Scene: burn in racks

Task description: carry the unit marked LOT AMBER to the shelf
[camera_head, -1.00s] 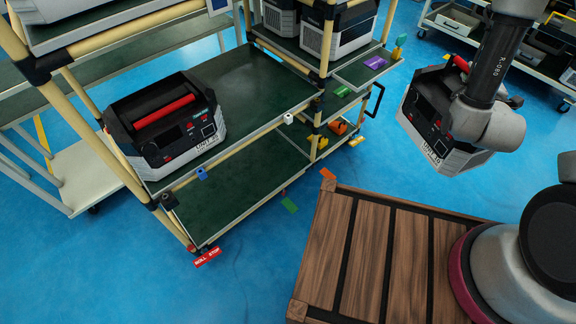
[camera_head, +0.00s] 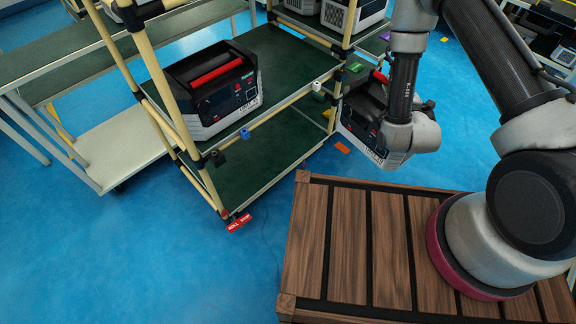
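A dark grey power unit with a light lower body and a red handle (camera_head: 360,124) hangs in the air at the end of my arm, right of the rack. My gripper (camera_head: 384,86) is at its handle, mostly hidden behind my wrist, and appears shut on it. Its label is too small to read, so I cannot tell its lot. A similar unit with a red handle (camera_head: 213,84) stands on the green middle shelf (camera_head: 283,62) of the tan-piped rack, at the left end. The shelf is bare to that unit's right.
Other units (camera_head: 352,14) stand on the rack's far part. Coloured blocks and tags (camera_head: 341,147) lie around the rack's edge and floor. A red roll-stop tag (camera_head: 238,222) is at the rack's foot. A grey bench (camera_head: 75,70) stands left. Blue floor is clear at lower left.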

